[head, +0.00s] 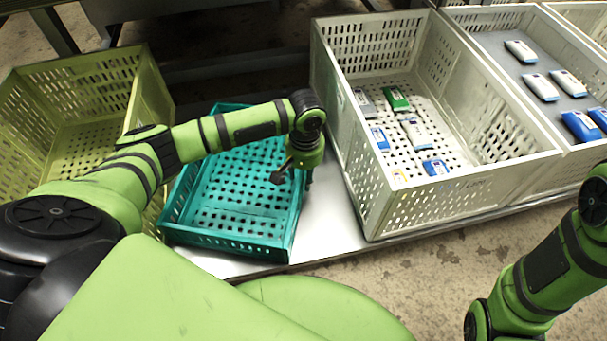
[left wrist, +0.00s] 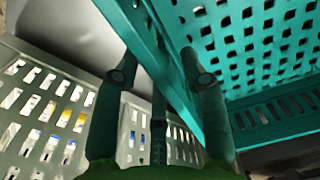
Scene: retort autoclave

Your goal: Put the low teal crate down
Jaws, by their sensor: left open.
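The low teal crate (head: 232,241) is empty and sits on a pale metal surface, left of the tall grey crate. My left gripper (head: 293,178) is open at the crate's right wall. In the left wrist view, the teal wall (left wrist: 148,45) runs between or just behind the spread fingers (left wrist: 160,70); I cannot tell if they touch it. My left forearm hides part of the crate's far left side. Of my right arm only links show at the right edge; its gripper is out of frame.
A tall yellow-green crate (head: 152,88) stands close on the left. The tall grey crate (head: 330,90) on the right holds several small packs. Another grey crate (head: 590,158) with packs is beyond it. A strip of bare metal (head: 325,222) lies between the teal and grey crates.

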